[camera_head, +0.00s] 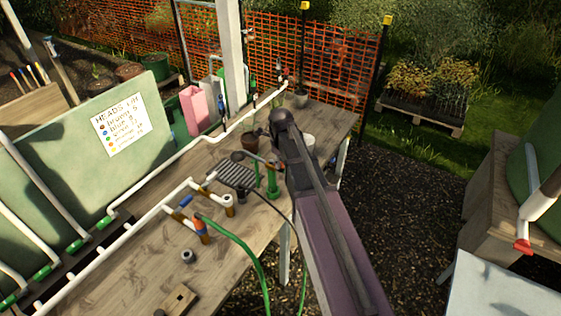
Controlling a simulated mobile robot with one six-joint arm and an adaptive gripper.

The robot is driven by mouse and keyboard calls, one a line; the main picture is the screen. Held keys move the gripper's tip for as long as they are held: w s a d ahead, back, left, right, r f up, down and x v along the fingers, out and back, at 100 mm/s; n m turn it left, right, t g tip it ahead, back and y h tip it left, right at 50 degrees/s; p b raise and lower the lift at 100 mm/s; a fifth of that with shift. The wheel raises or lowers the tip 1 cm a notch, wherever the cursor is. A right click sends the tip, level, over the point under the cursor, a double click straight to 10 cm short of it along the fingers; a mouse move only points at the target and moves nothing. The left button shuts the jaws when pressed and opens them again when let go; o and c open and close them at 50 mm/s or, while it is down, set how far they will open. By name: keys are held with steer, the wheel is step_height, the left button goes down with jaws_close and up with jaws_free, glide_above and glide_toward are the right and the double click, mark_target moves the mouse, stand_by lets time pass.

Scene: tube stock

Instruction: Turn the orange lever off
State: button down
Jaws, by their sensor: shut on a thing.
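My arm reaches up from the lower right, over the right part of the wooden bench. My gripper (278,162) is small, dark and partly hidden by my own arm. It is shut on a small orange-red piece, which looks like the orange lever (270,164), at the top of a green upright fitting (272,187). The lever's exact angle is too small to tell. A grey bar runs left from there to a dark round part (237,156).
White pipes with a blue handle (186,201) run along the bench (140,268). A black grate (232,176) and pots lie close to my gripper. A signboard (119,123) stands at left.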

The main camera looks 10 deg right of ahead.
stand_by(0.4)
steer(key=c, duration=0.6)
jaws_free()
steer(key=shift+o, duration=0.2)
steer(key=shift+w, duration=0.1)
steer(key=w+n, duration=0.5)
steer(key=n, duration=1.3)
step_height(320, 180, up, 14)
steer(key=p, duration=1.4)
steer(key=s+f+n+b, duration=0.4)
steer(key=s+f+b, duration=0.4)
steer(key=s, duration=0.3)
steer(key=s+f+n+b, duration=0.4)
steer(key=s+f+b, duration=0.5)
steer(key=s, duration=0.3)
steer(key=shift+s+f+n+g, duration=0.2)
steer(key=shift+s+n+g, duration=0.1)
steer(key=shift+n, duration=0.1)
